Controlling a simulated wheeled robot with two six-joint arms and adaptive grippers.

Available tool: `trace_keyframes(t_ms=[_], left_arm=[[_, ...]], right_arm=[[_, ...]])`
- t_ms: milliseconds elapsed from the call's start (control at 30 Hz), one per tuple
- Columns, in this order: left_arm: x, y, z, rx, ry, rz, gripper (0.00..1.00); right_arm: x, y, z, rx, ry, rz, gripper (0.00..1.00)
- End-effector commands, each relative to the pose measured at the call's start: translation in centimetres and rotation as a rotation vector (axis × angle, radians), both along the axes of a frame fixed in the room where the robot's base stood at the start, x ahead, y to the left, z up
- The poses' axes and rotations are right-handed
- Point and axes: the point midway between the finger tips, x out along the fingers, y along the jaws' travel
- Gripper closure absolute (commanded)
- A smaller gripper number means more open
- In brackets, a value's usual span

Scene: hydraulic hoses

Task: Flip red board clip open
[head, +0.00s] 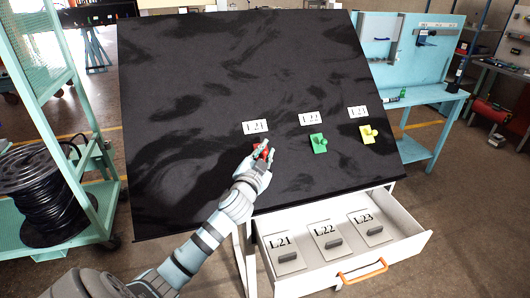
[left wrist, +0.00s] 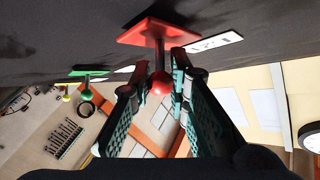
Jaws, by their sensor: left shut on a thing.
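The red board clip (head: 258,148) is on the sloped black board (head: 190,110) just below the L21 label (head: 255,127). My left gripper (head: 264,156) is at the clip and covers much of it in the head view. In the left wrist view the clip's red base (left wrist: 158,32) lies against the board. Its stem with a red ball (left wrist: 160,84) stands between my left fingers, which are shut on the clip. The far side of the base is hidden. My right gripper is not in view.
A green clip (head: 319,145) under L22 and a yellow clip (head: 366,136) under L23 sit to the right on the board. An open white drawer (head: 410,243) holding labelled plates juts out below. A teal rack (head: 95,200) with a black hose reel stands left.

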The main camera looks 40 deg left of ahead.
Motion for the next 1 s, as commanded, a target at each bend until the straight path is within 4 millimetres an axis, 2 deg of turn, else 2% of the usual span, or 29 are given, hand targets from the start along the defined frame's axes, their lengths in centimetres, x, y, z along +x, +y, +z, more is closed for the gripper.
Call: trace_keyframes(t_ms=[267, 533, 1000], left_arm=[[0.0, 0.1, 0.7, -0.062, 0.042, 0.001, 1.00], [0.2, 0.2, 1.9, -0.214, 0.148, 0.001, 1.00], [0.9, 1.3, 3.8, -0.579, 0.399, 0.001, 1.00]], right_arm=[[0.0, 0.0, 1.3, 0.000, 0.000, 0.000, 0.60], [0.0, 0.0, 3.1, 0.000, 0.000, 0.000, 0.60], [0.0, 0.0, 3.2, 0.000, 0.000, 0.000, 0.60]])
